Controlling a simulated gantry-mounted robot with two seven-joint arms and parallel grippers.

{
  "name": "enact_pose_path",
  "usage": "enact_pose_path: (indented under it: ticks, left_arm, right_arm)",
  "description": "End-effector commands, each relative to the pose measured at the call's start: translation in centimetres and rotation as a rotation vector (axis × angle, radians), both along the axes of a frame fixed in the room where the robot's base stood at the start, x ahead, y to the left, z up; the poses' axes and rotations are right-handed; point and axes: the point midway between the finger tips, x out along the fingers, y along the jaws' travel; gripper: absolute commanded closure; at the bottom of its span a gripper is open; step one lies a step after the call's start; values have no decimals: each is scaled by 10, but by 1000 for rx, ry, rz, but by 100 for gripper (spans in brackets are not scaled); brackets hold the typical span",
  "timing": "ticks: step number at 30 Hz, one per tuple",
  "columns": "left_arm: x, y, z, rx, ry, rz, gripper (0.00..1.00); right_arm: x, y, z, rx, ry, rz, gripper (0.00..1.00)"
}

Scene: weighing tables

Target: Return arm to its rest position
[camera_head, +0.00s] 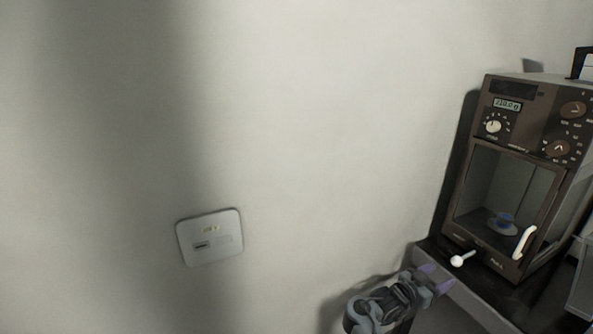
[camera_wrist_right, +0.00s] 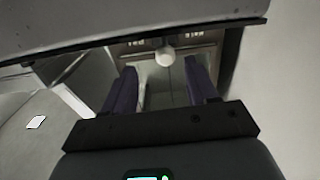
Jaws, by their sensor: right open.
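My right gripper (camera_head: 437,278) is at the lower right of the head view, beside the front edge of the table. Its two purple fingertips are apart, with nothing visible held between them. In the right wrist view the open fingers (camera_wrist_right: 163,72) show on both sides, with a white round knob (camera_wrist_right: 165,57) in view between and beyond them. My left gripper is not in view.
A brown weighing cabinet (camera_head: 478,236) with a lit display stands on the dark table (camera_head: 530,290) at right. A white knob (camera_head: 458,261) and white handle (camera_head: 525,242) project forward. The pale wall plate (camera_head: 222,254) is at left.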

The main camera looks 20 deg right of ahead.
Motion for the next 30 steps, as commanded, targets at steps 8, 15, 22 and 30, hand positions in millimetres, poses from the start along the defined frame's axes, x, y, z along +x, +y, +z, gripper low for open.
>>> enact_pose_path:
  ticks: [8,15,22,30]
  left_arm:
    - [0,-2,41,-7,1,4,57]
    - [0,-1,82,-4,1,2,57]
    - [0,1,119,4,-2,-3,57]
    - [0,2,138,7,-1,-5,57]
  right_arm:
    - [-89,-2,-86,-26,237,23,42]
    - [-152,26,-127,88,333,280,42]
    - [-193,125,-134,421,450,690,42]
    - [-242,276,-64,725,692,1157,42]
